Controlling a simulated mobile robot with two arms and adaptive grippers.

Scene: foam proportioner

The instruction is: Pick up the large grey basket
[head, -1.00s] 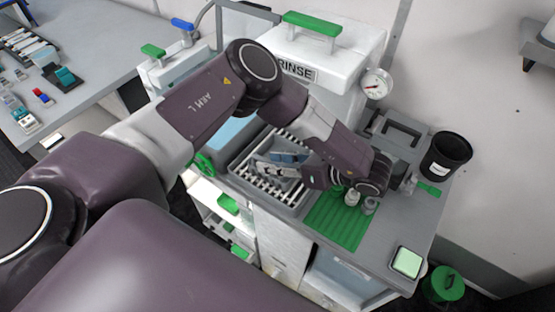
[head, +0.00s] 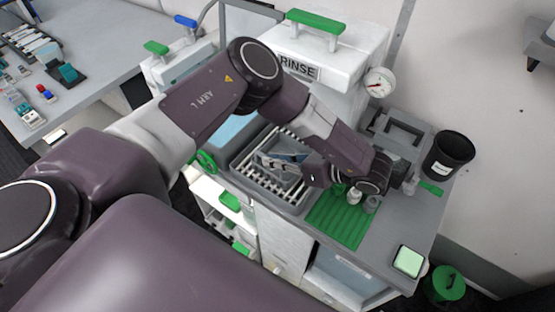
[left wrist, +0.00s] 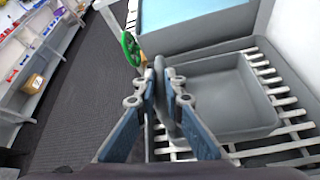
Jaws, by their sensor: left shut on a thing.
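The large grey basket (left wrist: 232,92) shows in the left wrist view as an open rectangular tub on a white slatted rack (left wrist: 270,78). My left gripper (left wrist: 166,84), with blue-padded fingers, is shut on the basket's near wall or rim, at the left side of that view. In the head view my left gripper (head: 270,158) is over the rack's basin, and my arm and fingers hide much of the basket. I cannot tell whether the basket is clear of the slats. My right gripper is not in view.
A white RINSE unit (head: 330,50) with a gauge (head: 379,83) stands behind. A green ribbed mat (head: 338,215) with small fittings lies to the right, near a black cup (head: 449,155). A green handwheel (left wrist: 130,47) is close to my gripper.

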